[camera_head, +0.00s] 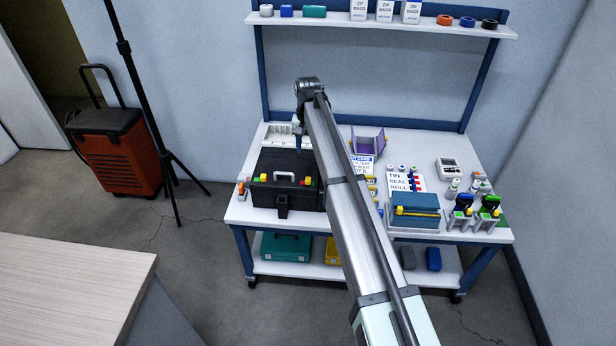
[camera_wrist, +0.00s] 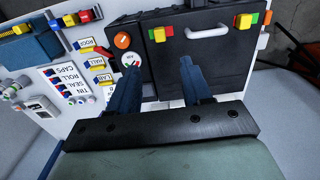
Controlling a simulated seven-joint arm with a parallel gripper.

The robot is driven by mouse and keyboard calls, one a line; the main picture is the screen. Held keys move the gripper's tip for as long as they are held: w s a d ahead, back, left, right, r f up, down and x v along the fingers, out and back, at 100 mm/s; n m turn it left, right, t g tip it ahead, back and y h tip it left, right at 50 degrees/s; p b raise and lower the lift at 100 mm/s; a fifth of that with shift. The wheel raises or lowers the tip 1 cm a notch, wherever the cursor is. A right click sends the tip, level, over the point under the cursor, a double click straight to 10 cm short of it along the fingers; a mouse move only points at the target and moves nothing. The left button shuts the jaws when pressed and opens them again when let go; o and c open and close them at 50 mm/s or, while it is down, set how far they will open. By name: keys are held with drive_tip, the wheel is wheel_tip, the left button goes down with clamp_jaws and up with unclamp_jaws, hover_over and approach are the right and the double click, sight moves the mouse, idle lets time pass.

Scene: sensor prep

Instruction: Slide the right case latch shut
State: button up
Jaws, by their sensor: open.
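The black case (camera_head: 270,163) lies on the workbench, left of centre in the head view, with a pale handle (camera_head: 284,177) on its front part. Its right latch (camera_head: 309,181) has coloured blocks; in the wrist view, turned about, this latch (camera_wrist: 160,34) is left of the handle, with green, yellow and red parts. The left latch (camera_head: 263,178) also shows in the wrist view (camera_wrist: 243,21). My gripper (camera_wrist: 158,68) is open and empty, its two dark fingers apart over the case's far side. In the head view my gripper (camera_head: 298,136) hangs behind the case, partly hidden.
A dark unit with an orange knob (camera_wrist: 123,41) and a dial stands beside the case. Labelled cards (camera_head: 400,182), a blue box (camera_head: 415,205) and small holders (camera_head: 487,220) crowd the bench's right. The bench's back frame (camera_head: 262,75) rises behind. The arm hides the bench's middle.

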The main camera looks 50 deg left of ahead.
sight(308, 179)
wheel_tip(308, 179, down, 14)
drive_tip(key=shift+r, duration=0.1)
idle(0.5)
clamp_jaws()
idle(0.5)
